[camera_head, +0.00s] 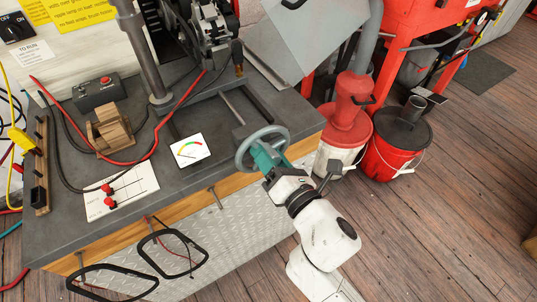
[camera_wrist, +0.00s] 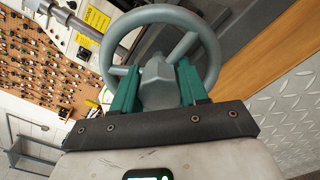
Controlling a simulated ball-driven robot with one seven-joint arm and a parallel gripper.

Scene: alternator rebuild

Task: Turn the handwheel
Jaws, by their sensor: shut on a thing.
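The grey handwheel (camera_head: 262,147) is a spoked ring at the front right edge of the dark workbench. It fills the upper middle of the wrist view (camera_wrist: 210,45), with its spokes meeting at a hub. My gripper (camera_head: 268,160) reaches up to it from the lower right. In the wrist view, my gripper's two green fingers (camera_wrist: 157,88) stand on either side of the hub and are shut on it. The rear of the hub and the wheel's mounting are hidden behind the wheel and fingers.
The workbench (camera_head: 230,185) carries a paper gauge (camera_head: 188,149), a wooden block (camera_head: 108,130), a control box (camera_head: 98,93) and loose cables. Red and grey buckets (camera_head: 401,140) stand on the wooden floor right of the bench. Black-framed loops (camera_head: 172,253) hang at the bench front.

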